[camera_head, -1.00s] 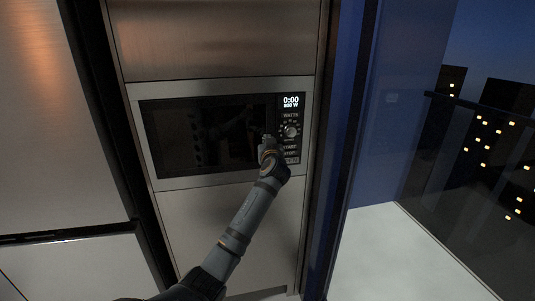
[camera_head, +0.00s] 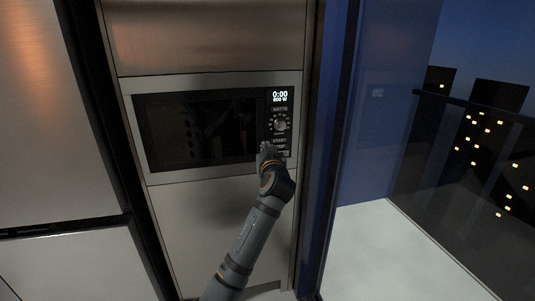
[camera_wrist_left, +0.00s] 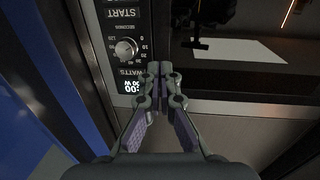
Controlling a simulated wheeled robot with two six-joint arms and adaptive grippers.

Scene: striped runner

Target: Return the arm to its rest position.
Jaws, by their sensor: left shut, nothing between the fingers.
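My left arm (camera_head: 252,235) reaches up from the bottom of the head view. Its left gripper (camera_head: 265,147) is in front of the lower part of the microwave's control panel. In the left wrist view the left gripper (camera_wrist_left: 160,68) is shut with nothing between its fingertips. Behind the fingertips the wrist view shows the panel's dial (camera_wrist_left: 126,48) and the dark door glass (camera_wrist_left: 215,60). Whether the fingertips touch the panel I cannot tell. My right gripper is not in view.
The built-in microwave (camera_head: 195,128) is closed, and its display (camera_head: 280,97) reads 0:00. Steel cabinet fronts (camera_head: 205,38) surround it. A blue wall (camera_head: 375,120) and a window with a night city stand at the right, above a pale floor (camera_head: 400,250).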

